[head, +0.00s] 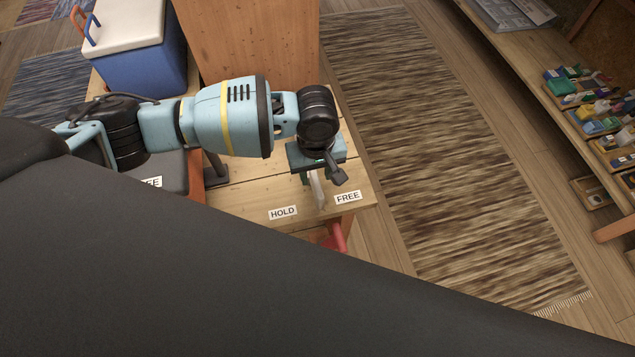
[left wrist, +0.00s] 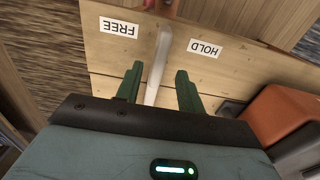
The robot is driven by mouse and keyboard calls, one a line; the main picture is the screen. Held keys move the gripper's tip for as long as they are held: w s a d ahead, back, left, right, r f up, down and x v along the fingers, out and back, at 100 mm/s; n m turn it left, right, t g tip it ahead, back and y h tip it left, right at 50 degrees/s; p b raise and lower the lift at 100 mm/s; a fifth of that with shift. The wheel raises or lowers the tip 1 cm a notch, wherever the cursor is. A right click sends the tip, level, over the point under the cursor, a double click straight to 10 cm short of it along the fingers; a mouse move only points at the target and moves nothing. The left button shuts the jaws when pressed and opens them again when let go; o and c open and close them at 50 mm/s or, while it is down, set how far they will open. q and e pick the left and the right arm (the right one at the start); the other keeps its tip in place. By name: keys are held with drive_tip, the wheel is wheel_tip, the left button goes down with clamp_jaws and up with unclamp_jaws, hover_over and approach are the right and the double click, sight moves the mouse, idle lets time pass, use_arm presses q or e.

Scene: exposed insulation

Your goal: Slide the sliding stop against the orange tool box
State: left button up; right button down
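A pale bar (head: 317,189), which looks like the sliding stop, lies at the bench's front between the HOLD (head: 283,212) and FREE (head: 347,197) labels. It also shows in the left wrist view (left wrist: 158,66). My left gripper (head: 318,177) is over it; in the left wrist view its green fingers (left wrist: 158,82) are apart, one on each side of the bar. I cannot tell whether they touch it. The orange tool box (left wrist: 280,108) with dark grey parts is at the right of the left wrist view; its orange side (head: 194,174) shows partly in the head view. My right gripper is out of view.
The wooden bench (head: 245,196) has bare planks between the box and bar. A red part (head: 337,236) shows at its front edge. A blue cooler (head: 146,66) and a tall wooden panel (head: 245,40) stand behind. A striped rug (head: 440,150) lies right. My dark body hides the foreground.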

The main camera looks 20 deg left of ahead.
sight(316, 182)
use_arm(q)
wheel_tip(316, 182, down, 7)
drive_tip(key=shift+w+r+b, duration=0.1)
drive_tip(key=shift+b, duration=0.5)
clamp_jaws()
